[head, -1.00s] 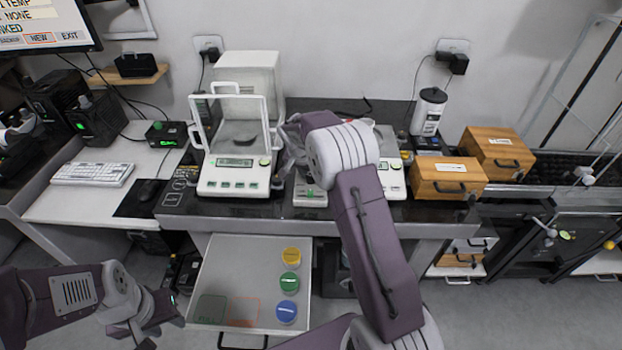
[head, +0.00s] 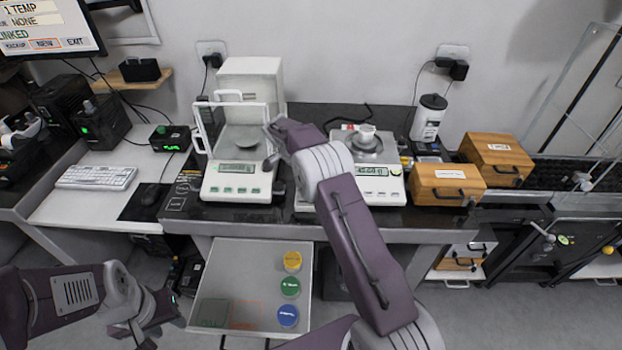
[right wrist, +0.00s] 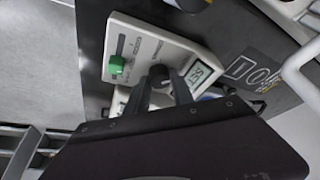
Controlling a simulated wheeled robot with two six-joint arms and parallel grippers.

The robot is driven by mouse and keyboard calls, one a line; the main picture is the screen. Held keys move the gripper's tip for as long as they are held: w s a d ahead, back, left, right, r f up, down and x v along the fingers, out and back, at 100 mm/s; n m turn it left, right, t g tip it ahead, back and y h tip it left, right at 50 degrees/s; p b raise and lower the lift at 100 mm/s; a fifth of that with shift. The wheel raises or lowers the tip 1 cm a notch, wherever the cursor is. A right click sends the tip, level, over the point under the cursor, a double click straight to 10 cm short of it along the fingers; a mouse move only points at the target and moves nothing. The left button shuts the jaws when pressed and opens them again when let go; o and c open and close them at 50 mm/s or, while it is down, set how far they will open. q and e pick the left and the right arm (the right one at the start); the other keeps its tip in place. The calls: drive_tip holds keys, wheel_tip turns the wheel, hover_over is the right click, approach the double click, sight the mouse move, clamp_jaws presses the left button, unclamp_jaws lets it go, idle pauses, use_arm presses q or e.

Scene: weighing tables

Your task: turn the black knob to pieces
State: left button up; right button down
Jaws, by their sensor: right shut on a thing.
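The black knob (right wrist: 159,73) sits on a small white panel unit (right wrist: 143,42) in the right wrist view. The unit also has a green switch (right wrist: 116,65) and a small lit display (right wrist: 200,76). My right gripper (right wrist: 162,84) has its two fingers around the knob, shut on it. The setting the knob points to cannot be made out. In the head view my right arm hides the knob and most of the unit. My left gripper (head: 158,312) is low at the left, away from the benches, and its jaw opening is unclear.
A balance with a glass draft shield (head: 235,185) stands left of my right arm. Wooden boxes (head: 447,184) are farther right. A tray (head: 250,270) with coloured discs lies below the bench.

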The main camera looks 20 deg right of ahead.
idle(0.4)
drive_tip(key=c, duration=1.1)
unclamp_jaws()
drive_tip(key=shift+r, duration=0.1)
drive_tip(key=v, duration=0.9)
drive_tip(key=shift+p, duration=0.3)
